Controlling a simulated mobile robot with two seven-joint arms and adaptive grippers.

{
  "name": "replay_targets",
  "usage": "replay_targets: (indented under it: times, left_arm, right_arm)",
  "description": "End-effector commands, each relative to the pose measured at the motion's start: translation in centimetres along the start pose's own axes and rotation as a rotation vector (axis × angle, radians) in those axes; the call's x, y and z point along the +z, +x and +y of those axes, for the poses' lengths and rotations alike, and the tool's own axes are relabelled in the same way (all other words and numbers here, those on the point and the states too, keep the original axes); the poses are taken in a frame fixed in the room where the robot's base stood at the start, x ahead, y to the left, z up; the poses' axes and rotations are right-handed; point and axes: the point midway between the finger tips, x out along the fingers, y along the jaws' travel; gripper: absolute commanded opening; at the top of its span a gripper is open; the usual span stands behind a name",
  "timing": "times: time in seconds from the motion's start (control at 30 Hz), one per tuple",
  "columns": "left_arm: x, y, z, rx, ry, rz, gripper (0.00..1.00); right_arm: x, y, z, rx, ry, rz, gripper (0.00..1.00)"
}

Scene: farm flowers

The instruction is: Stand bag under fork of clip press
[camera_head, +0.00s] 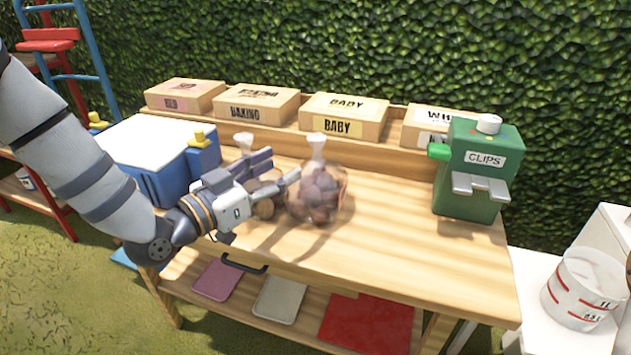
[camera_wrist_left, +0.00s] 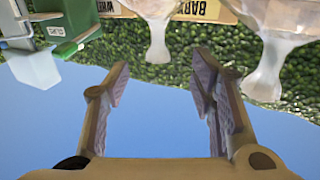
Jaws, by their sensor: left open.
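A clear bag of dark reddish potatoes (camera_head: 318,200) stands upright on the wooden bench, its pale gathered neck (camera_head: 317,148) upward. A second bag (camera_head: 265,207) stands to its left, partly hidden behind my gripper. My left gripper (camera_head: 283,166) is open and empty, its fingers pointing right toward the potato bag. In the left wrist view the open fingers (camera_wrist_left: 160,85) have nothing between them; two bag necks (camera_wrist_left: 158,42) show beyond them, upside down. The green clip press (camera_head: 475,155), labelled CLIPS, stands at the bench's right end; its grey fork (camera_head: 481,187) faces front with nothing under it.
Labelled boxes, including BAKING (camera_head: 257,104) and BABY (camera_head: 344,117), line the back shelf. A blue cool box (camera_head: 150,150) with a white lid stands at the left. The bench between the potato bag and the press is clear. A white bucket (camera_head: 580,290) stands at the right.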

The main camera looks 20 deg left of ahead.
Motion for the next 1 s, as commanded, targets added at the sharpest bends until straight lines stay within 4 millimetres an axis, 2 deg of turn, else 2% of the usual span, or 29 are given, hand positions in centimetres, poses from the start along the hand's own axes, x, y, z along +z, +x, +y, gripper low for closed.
replay_targets:
  times: [0.2, 0.37, 0.53, 0.63, 0.83, 0.87, 1.0]
  left_arm:
    - [0.7, 4.8, 0.1, 0.002, -0.001, -0.008, 0.51]
    - [0.4, 6.8, 0.1, 0.001, -0.001, -0.006, 0.51]
    - [0.2, 10.2, 0.1, 0.001, -0.002, -0.007, 0.51]
    - [0.2, 11.3, 0.1, 0.001, -0.003, -0.007, 0.51]
    - [-0.1, 11.5, 0.1, 0.0, -0.002, -0.005, 0.51]
    - [-0.1, 11.5, 0.1, 0.0, -0.002, -0.005, 0.48]
    - [-0.1, 11.4, 0.1, 0.001, -0.002, -0.005, 0.17]
  right_arm:
    - [1.0, 1.3, 0.0, 0.001, 0.0, -0.044, 0.4]
    - [1.2, 1.5, 0.0, 0.002, 0.0, -0.051, 0.4]
    - [1.5, 2.0, 0.1, 0.002, 0.0, -0.065, 0.4]
    - [1.6, 2.2, 0.1, 0.002, 0.0, -0.071, 0.4]
    - [1.6, 2.1, 0.1, 0.002, 0.0, -0.069, 0.4]
    - [1.6, 2.1, 0.1, 0.002, 0.0, -0.069, 0.4]
    - [1.6, 2.1, 0.1, 0.002, -0.001, -0.069, 0.4]
